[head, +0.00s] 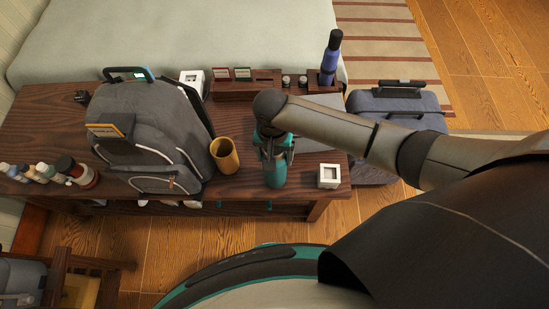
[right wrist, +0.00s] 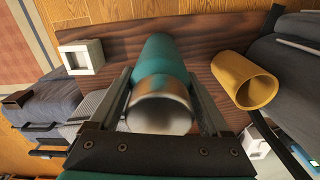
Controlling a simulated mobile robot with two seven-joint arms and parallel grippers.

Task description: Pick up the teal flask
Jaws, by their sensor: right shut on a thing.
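The teal flask (head: 275,174) stands near the front edge of the dark wooden table, right of the yellow cup. My right gripper (head: 273,147) reaches down over it from the right and is shut on its upper part. In the right wrist view the flask (right wrist: 160,72) lies between the two fingers of my right gripper (right wrist: 168,92), with its metal top toward the camera. Whether its base touches the table I cannot tell. My left gripper is not in view.
A yellow cup (head: 225,156) stands close left of the flask, with a grey backpack (head: 150,125) beyond it. A white cube-like box (head: 328,176) is to the right. A wooden organizer (head: 235,89) and a blue bottle (head: 330,62) stand behind.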

